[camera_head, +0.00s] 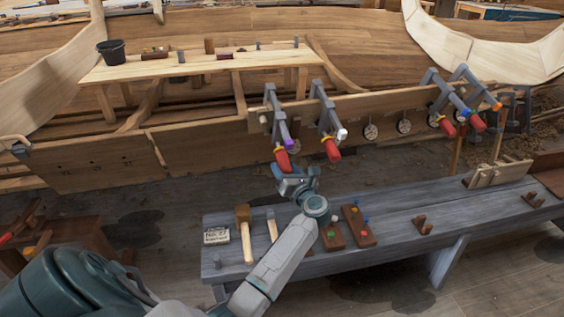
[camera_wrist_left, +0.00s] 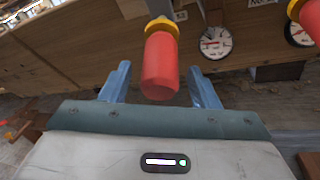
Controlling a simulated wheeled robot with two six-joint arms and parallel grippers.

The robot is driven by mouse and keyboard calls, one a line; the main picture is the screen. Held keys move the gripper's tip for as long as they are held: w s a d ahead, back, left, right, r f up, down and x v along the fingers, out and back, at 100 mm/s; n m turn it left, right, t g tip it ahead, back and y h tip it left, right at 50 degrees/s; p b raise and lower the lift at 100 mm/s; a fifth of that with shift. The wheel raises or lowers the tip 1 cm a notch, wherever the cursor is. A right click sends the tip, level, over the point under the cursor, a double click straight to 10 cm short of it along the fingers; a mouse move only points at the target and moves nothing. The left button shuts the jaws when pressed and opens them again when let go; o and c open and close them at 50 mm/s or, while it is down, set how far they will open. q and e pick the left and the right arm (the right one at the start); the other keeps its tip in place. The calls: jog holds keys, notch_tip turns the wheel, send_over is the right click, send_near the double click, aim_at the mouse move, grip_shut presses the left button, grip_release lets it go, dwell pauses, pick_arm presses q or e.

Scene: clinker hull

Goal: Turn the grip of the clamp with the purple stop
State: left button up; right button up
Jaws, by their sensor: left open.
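The clamp with the purple stop (camera_head: 289,143) hangs on the hull's plank edge, leftmost in the head view. Its red grip (camera_head: 282,160) points down toward me, with a yellow collar above it. My left gripper (camera_head: 296,181) is just below this grip, open. In the left wrist view a red grip (camera_wrist_left: 159,70) with a yellow collar lies between the two open blue fingers (camera_wrist_left: 160,88), with a gap on both sides. The purple stop is not visible in that view. My right gripper is not in view.
A clamp with a white stop (camera_head: 341,133) hangs close to the right. The grey bench (camera_head: 390,225) below holds mallets and small blocks. A plank shelf (camera_head: 200,68) stands behind.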

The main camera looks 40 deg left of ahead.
aim_at(281, 164)
pick_arm(q)
jog(key=shift+x, duration=1.6)
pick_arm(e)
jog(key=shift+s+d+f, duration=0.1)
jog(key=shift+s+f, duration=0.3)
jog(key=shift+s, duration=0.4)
pick_arm(q)
jog(key=shift+c, duration=0.3)
jog(key=c, duration=0.9)
jog(key=shift+c, duration=0.2)
jog(key=shift+s+m+g+y, duration=0.15)
jog(key=shift+m+g+y, duration=0.8)
jog(key=shift+m, duration=0.25)
jog(key=shift+s+r+m+g+y+b, duration=0.15)
jog(key=shift+m+g+y+b, duration=0.2)
jog(key=shift+m+g+y, duration=0.45)
jog(key=shift+m, duration=0.6)
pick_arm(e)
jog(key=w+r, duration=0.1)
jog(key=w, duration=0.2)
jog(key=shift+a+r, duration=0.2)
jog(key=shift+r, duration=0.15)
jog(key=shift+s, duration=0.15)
